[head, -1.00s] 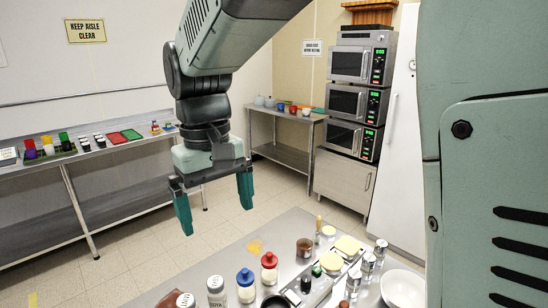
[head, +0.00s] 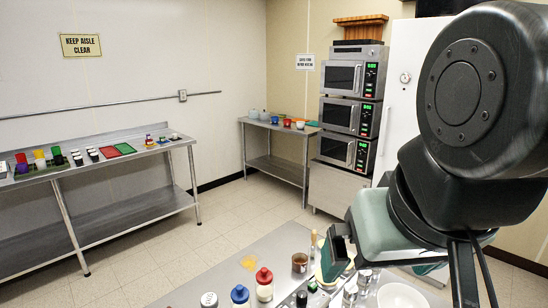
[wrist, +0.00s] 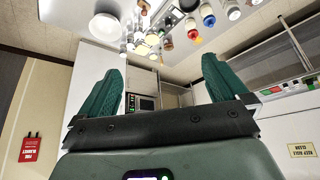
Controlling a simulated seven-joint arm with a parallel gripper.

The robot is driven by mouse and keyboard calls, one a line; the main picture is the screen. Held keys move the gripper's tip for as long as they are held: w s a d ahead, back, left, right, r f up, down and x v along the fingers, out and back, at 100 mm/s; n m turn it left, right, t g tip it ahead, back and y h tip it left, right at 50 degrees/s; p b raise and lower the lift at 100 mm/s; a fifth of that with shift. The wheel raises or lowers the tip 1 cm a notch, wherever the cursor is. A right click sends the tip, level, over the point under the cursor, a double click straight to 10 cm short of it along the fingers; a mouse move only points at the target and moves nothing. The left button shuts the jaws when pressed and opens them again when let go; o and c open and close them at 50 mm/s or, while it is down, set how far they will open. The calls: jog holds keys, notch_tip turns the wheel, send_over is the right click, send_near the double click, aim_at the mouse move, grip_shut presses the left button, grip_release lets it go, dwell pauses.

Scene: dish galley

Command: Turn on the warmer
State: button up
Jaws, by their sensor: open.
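No thing in view can be surely told as the warmer. A stack of silver ovens (head: 350,118) with lit green displays stands in the far right corner in the head view; their fronts face me. Part of the stack also shows in the wrist view (wrist: 141,104), small and behind the fingers. My gripper (wrist: 163,66) shows two teal fingers spread wide with nothing between them.
The front steel table (head: 218,277) holds a red-lidded jar (head: 264,285), a blue-lidded jar (head: 240,296), a brown cup (head: 299,263) and a white bowl (head: 402,297). A side counter (head: 125,165) runs along the left wall. The floor (head: 175,243) between is clear.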

jog(key=shift+w, duration=0.15)
jog(key=c, duration=0.4)
jog(key=w+a+f+n, duration=0.1)
jog(key=n, duration=0.1)
jog(key=w+a+f+n+g, duration=0.1)
jog(key=w+n, duration=0.1)
jog(key=w+a+f+n, duration=0.1)
jog(key=w+n, duration=0.1)
jog(key=shift+w+g, duration=0.1)
jog(key=shift+g, duration=0.3)
jog(key=c, duration=1)
jog(key=w+a+f+n, duration=0.1)
jog(key=n, duration=0.1)
jog(key=w+a+f+n+g, duration=0.1)
jog(key=f+n, duration=0.1)
jog(key=w+a+f+n, duration=0.2)
jog(key=shift+w+g, duration=0.1)
jog(key=shift+g, duration=0.3)
grip_shut()
jog(key=w+a+f+n+g+y, duration=0.2)
jog(key=a+f+n+g, duration=0.2)
jog(key=a+f+n, duration=0.9)
notch_tip(320, 180, down, 3)
jog(key=shift+w+a+r+n+g, duration=0.15)
jog(key=shift+w+a+n+g, duration=0.2)
jog(key=shift+n, duration=0.55)
jog(key=shift+d, duration=0.15)
